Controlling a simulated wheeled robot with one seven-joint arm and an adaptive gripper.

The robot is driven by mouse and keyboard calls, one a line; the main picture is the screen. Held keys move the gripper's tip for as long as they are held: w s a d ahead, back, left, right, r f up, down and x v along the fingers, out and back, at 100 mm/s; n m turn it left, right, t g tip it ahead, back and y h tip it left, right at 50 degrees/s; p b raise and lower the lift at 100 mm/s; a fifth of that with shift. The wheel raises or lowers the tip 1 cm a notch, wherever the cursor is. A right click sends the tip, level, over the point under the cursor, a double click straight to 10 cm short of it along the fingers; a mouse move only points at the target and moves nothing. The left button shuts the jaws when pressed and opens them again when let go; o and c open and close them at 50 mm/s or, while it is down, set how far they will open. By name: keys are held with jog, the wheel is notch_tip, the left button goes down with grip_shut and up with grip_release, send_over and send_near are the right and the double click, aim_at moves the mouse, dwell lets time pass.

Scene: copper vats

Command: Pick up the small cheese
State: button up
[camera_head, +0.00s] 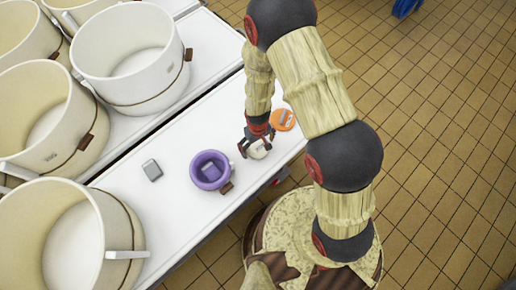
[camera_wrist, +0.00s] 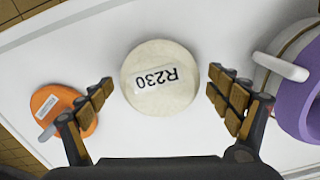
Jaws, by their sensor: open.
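The small cheese (camera_wrist: 160,92) is a round, pale, speckled disc with a label reading "R230", which shows upside down. It lies on the white table top, between the two open fingers of my gripper (camera_wrist: 160,98) in the wrist view, with a gap on each side. In the head view the cheese (camera_head: 259,149) is partly covered by my gripper (camera_head: 256,147), which is low over the table. Nothing is held.
A purple pot (camera_head: 196,172) with a grey block inside stands left of the cheese in the head view. An orange disc (camera_head: 283,121) lies to its right. A grey block (camera_head: 152,170) lies farther left. Large cream vats (camera_head: 128,60) line the left side.

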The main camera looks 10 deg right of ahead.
jog(key=shift+c, duration=1.4)
jog(key=c, duration=1.4)
jog(key=shift+o, duration=0.2)
